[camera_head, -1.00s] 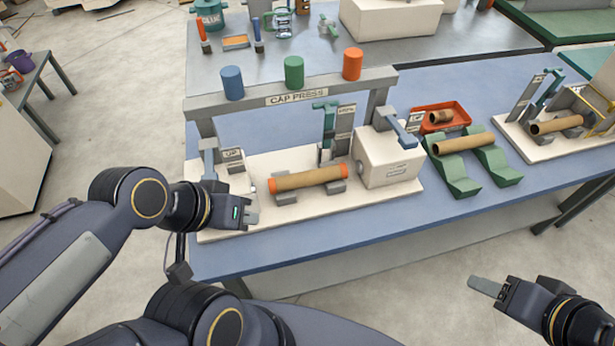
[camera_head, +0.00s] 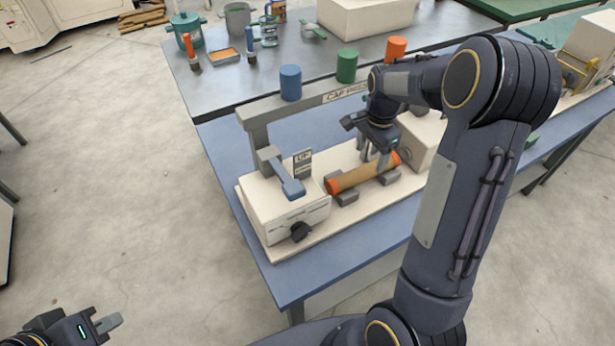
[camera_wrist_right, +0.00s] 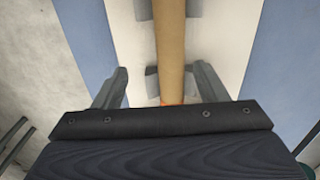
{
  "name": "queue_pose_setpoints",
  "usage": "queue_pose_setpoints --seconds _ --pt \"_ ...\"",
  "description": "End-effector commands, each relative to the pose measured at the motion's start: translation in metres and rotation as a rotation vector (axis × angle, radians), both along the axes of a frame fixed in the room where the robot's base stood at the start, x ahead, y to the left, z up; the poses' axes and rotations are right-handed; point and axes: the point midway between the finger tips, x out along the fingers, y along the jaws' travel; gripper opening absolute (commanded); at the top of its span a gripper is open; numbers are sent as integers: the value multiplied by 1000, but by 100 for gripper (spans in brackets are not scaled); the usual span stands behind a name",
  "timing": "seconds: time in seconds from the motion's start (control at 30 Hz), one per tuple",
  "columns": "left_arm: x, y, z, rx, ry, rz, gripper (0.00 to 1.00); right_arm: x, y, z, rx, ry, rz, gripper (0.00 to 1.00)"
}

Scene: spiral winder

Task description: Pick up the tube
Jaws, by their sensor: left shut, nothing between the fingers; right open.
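The tube (camera_head: 358,176) is brown with orange ends and lies on grey supports in the cap press. My right gripper (camera_head: 374,157) is above the tube near its right end, pointing down. In the right wrist view, the tube (camera_wrist_right: 170,45) runs between the open fingers of the right gripper (camera_wrist_right: 163,68), with a gap on each side. An orange end shows near the gripper body there. My left gripper (camera_head: 112,322) is shut and empty at the lower left, over the floor and away from the bench.
The cap press frame (camera_head: 258,120) rises behind the tube, carrying blue, green and orange cylinders. A white press block (camera_head: 285,215) stands left of the tube, another (camera_head: 425,138) right. My right arm hides much of the bench's right side.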

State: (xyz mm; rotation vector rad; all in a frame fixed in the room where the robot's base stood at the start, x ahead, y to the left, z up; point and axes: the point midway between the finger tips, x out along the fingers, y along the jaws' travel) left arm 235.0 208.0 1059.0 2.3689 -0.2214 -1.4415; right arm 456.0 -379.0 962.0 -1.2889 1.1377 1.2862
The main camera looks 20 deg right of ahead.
Motion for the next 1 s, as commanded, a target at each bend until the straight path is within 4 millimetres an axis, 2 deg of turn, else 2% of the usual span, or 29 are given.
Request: queue_pose_setpoints --seconds 0.37,0.7,0.97,1.0 --pt "0 0 4 0 1 0 0 5 -3 -38 -14 17 -28 66" --pt "0 0 14 0 0 0 0 11 -1 -82 -12 15 -27 66" --pt "0 0 14 0 0 0 0 11 -1 -85 -12 13 -26 66" --pt "0 0 14 0 0 0 0 11 -1 -85 -12 13 -26 62"
